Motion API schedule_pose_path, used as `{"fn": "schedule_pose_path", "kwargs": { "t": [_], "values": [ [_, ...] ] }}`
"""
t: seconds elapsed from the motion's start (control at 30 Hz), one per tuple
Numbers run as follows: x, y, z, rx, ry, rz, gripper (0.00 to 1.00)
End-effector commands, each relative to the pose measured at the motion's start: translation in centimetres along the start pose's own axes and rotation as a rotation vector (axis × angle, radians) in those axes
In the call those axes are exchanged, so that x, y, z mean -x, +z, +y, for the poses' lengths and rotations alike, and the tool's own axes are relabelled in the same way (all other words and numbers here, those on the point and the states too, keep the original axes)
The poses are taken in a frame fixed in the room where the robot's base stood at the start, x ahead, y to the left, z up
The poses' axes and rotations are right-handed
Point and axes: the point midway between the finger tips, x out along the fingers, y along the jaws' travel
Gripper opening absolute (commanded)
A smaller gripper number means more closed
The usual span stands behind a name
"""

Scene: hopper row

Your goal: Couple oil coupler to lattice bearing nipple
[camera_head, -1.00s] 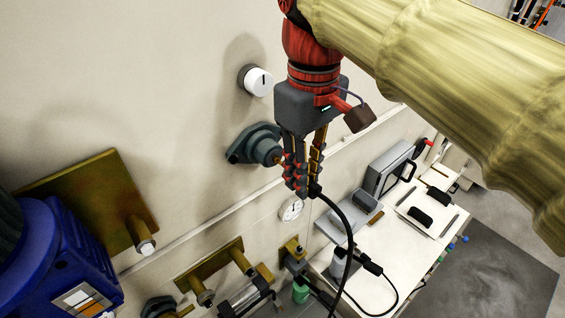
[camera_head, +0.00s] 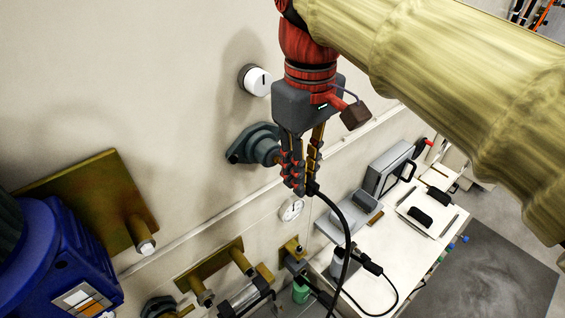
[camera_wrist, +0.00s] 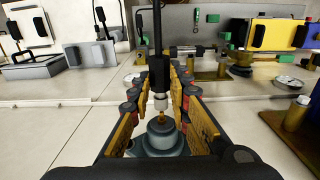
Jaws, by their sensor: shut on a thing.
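My gripper (camera_head: 301,178) is shut on the oil coupler (camera_wrist: 159,75), a black cylinder with a pale metal end and a black hose trailing from it. In the head view the fingers hide most of the coupler. The lattice bearing (camera_head: 257,146) is a grey-green flanged housing on the wall, just left of my fingers. In the wrist view the bearing (camera_wrist: 163,142) carries a small brass nipple (camera_wrist: 161,117). The coupler's metal end faces the nipple roughly in line and very close. I cannot tell whether they touch.
A white-faced knob (camera_head: 258,82) is on the wall above the bearing. A brass plate with a post (camera_head: 88,195) and a blue unit (camera_head: 62,255) are at left. A round gauge (camera_head: 291,209) is below my gripper. A white bench (camera_head: 385,255) is at lower right.

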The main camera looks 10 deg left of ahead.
Motion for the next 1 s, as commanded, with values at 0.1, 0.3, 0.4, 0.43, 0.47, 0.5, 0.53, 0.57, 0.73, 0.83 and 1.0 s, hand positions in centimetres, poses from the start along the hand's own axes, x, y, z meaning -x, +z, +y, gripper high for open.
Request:
{"fn": "schedule_pose_path", "kwargs": {
  "t": [0.1, 0.3, 0.4, 0.43, 0.47, 0.5, 0.53, 0.57, 0.73, 0.83, 1.0],
  "values": [
    [0.0, -0.4, 0.0, 0.0, 0.0, 0.0, 0.0],
    [0.1, -1.0, 0.0, 0.0, 0.0, 0.001, 0.0],
    [0.0, -1.4, 0.0, 0.001, 0.0, 0.0, 0.0],
    [0.0, -1.5, 0.0, 0.001, 0.0, 0.0, 0.0],
    [0.0, -1.6, 0.0, 0.001, 0.0, 0.0, 0.0],
    [0.0, -1.7, 0.0, 0.001, 0.0, 0.0, 0.0],
    [0.0, -1.8, 0.0, 0.001, 0.0, 0.0, 0.0],
    [0.0, -1.9, 0.0, 0.001, 0.0, 0.0, 0.0],
    [0.1, -2.1, 0.0, 0.001, 0.0, 0.001, 0.0],
    [0.1, -2.1, 0.0, 0.001, 0.0, 0.001, 0.0],
    [0.1, -2.1, 0.0, 0.001, 0.0, 0.002, 0.2]
  ]
}}
